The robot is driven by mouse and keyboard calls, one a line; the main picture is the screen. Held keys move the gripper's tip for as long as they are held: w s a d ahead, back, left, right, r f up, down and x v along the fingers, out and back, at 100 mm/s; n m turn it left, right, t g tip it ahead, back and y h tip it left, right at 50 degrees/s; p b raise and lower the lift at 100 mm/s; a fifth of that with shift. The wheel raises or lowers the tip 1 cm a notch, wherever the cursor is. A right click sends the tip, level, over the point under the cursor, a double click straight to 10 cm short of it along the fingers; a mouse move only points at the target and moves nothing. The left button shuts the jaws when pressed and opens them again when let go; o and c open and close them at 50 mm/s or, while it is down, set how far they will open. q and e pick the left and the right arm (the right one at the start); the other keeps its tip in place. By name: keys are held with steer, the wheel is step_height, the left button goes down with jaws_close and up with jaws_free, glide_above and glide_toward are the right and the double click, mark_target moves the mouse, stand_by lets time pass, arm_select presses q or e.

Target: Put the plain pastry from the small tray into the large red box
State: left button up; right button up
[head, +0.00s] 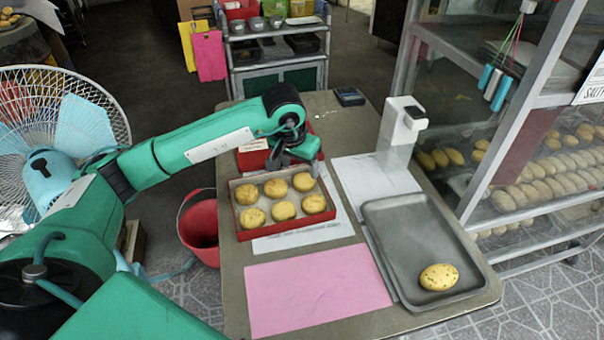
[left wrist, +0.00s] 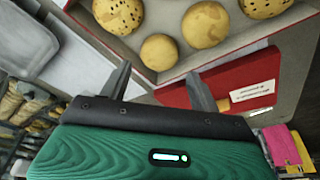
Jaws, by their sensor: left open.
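A shallow red-sided box (head: 240,232) in the head view holds several round golden pastries in two rows. Some carry dark specks; one pastry (left wrist: 160,50) nearest my gripper in the left wrist view looks nearly plain. A grey tray (head: 405,235) on the right holds one speckled pastry (head: 439,277) near its front end. My left gripper (head: 295,165) is open and empty, above the far edge of the red-sided box. Its two fingers (left wrist: 160,88) show in the left wrist view, apart from the pastries. The right gripper is out of view.
A red labelled box (head: 252,160) lies just behind the pastries, partly hidden by my arm. A white dispenser-like stand (head: 402,125) rises behind the grey tray. A pink sheet (head: 318,290) covers the table front. A glass pastry cabinet (head: 540,160) borders the right; a red bucket (head: 200,225) stands left.

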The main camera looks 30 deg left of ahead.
arm_select(q)
steer(key=v, duration=0.6)
steer(key=shift+r, duration=0.15)
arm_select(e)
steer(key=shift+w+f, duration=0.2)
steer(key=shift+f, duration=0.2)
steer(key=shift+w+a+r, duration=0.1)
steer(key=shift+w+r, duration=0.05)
